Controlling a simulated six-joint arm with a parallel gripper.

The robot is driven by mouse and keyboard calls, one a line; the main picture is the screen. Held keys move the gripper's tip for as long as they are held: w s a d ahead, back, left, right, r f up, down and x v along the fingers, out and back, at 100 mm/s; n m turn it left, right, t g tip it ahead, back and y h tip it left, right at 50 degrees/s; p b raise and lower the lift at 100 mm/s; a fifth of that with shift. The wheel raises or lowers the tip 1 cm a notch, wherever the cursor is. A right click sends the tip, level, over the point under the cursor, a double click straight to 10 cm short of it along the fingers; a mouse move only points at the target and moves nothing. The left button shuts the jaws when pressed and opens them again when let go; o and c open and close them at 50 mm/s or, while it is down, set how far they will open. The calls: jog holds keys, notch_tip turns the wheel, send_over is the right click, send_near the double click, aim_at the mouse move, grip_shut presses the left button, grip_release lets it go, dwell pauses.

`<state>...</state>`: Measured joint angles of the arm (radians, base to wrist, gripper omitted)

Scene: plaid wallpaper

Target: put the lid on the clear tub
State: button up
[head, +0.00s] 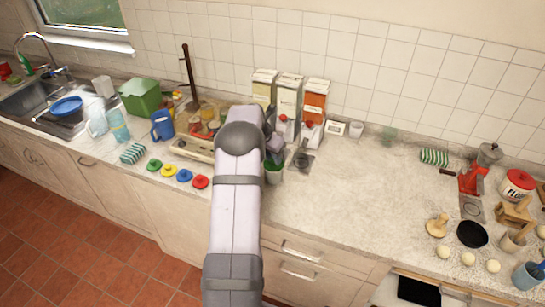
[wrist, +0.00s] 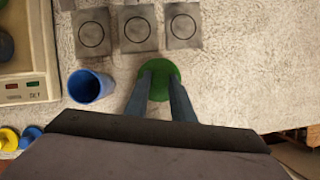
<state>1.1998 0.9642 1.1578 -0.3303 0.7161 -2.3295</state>
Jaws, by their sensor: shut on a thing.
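My gripper (wrist: 160,85) is shut on a round green thing (wrist: 160,72), seen from above between the fingertips. In the head view a green cup-like shape (head: 274,174) shows just under my gripper (head: 274,153), partly covered by it. I cannot tell whether the held thing is a lid or a cup. A faint, see-through greenish shape (head: 388,135) stands at the back of the counter, right of my gripper, and looks like the clear tub. Green (head: 154,165), yellow (head: 169,170), blue (head: 184,175) and red (head: 200,182) knobbed lids lie at the front left.
A blue cup (wrist: 90,87) stands left of the held thing, beside a scale (wrist: 28,88). Grey square mats with rings (wrist: 138,28) lie beyond. The counter (head: 365,195) right of my gripper is largely bare.

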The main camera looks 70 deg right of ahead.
dwell(0.9)
jog(key=o, duration=1.6)
jog(key=shift+p, duration=0.35)
jog(key=shift+r+p, duration=2.7)
jog(key=shift+r, duration=0.8)
grip_shut()
jog(key=shift+f+b, duration=1.3)
jog(key=shift+f, duration=1.3)
